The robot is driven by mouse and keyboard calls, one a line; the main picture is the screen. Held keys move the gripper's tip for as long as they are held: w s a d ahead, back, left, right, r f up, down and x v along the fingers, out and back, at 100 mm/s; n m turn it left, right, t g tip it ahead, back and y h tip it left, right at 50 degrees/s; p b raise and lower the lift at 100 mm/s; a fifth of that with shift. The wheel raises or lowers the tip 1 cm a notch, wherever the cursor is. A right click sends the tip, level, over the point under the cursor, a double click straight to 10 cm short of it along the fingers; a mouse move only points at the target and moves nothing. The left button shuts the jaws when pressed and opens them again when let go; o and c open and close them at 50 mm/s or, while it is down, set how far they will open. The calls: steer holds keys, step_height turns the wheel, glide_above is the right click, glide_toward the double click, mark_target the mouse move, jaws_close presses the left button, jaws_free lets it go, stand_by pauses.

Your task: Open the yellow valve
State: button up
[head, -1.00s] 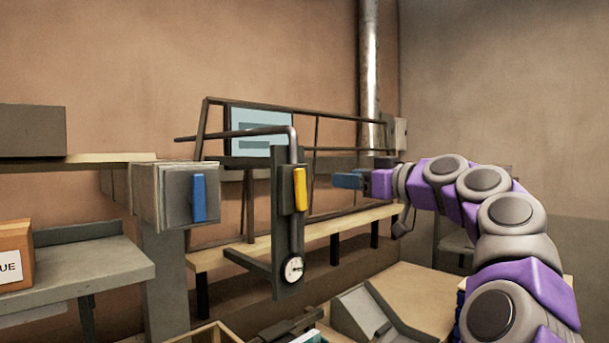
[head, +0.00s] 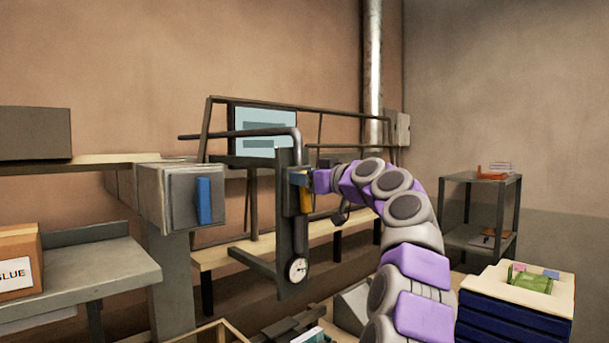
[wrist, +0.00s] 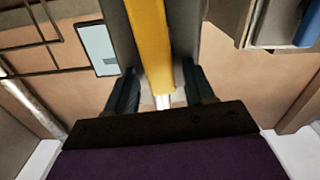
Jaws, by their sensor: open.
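The yellow valve handle (head: 305,198) is an upright bar on a grey post (head: 287,230) with a pipe on top and a round gauge (head: 297,269) below. My gripper (head: 299,178) is at the upper part of the handle and partly hides it. In the wrist view the yellow handle (wrist: 150,40) runs between the two dark fingers of my gripper (wrist: 162,95). The fingers are apart, with a gap on each side of the handle. Whether either finger touches it cannot be told.
A grey box with a blue handle (head: 204,201) stands to the left. A bench (head: 225,255) with a metal frame and a light blue panel (head: 263,131) is behind the post. Blue drawers with a pale top (head: 480,280) and a shelf (head: 482,240) are at the right.

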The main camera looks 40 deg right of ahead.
steer(key=shift+w+a, duration=0.1)
steer(key=shift+w, duration=0.15)
steer(key=shift+c, duration=0.3)
steer(key=c, duration=0.9)
